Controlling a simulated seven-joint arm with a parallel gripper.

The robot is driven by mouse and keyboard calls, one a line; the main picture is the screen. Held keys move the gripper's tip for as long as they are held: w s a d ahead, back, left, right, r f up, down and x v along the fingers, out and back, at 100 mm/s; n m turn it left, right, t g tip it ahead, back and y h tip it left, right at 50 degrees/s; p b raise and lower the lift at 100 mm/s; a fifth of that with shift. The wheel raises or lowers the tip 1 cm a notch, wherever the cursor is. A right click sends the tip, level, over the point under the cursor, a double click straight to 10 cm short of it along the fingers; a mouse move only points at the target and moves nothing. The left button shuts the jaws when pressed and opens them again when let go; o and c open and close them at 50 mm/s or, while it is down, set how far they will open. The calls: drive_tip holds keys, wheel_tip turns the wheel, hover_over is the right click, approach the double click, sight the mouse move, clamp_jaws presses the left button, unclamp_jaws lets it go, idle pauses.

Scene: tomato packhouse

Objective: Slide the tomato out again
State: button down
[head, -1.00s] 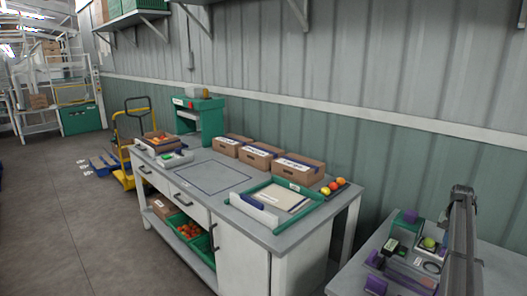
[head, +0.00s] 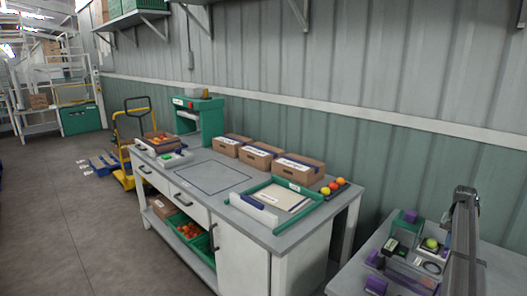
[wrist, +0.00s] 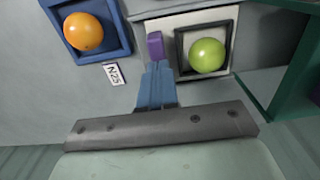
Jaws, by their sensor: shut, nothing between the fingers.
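In the wrist view a yellow-green tomato (wrist: 207,55) sits in a dark square frame (wrist: 180,50) on a pale plate (wrist: 163,25). A purple block (wrist: 155,46) stands at the plate's left side. My gripper (wrist: 157,70) is shut and empty, its blue fingertips just short of the purple block; whether they touch it I cannot tell. An orange tomato (wrist: 83,31) sits in a blue tray (wrist: 122,38) to the left. In the head view the green tomato (head: 431,244) shows on the right-hand table, left of my arm. The fingertips cannot be made out there.
A label reading N25 (wrist: 113,74) lies below the blue tray. A green-walled structure (wrist: 275,95) stands right of the plate. The right-hand table (head: 345,285) carries several purple blocks (head: 375,285). A long workbench (head: 275,238) with cartons stands to its left.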

drive_tip(key=shift+s+d+f, duration=0.2)
drive_tip(key=shift+s, duration=0.2)
drive_tip(key=shift+s+d+f, duration=0.15)
drive_tip(key=shift+s, duration=0.2)
idle(0.3)
drive_tip(key=shift+w+d+r, duration=0.1)
drive_tip(key=shift+w+r, duration=0.05)
drive_tip(key=shift+r, duration=1.25)
drive_tip(key=shift+w+d+r, duration=0.1)
drive_tip(key=shift+r, duration=1.25)
drive_tip(key=shift+a, duration=0.1)
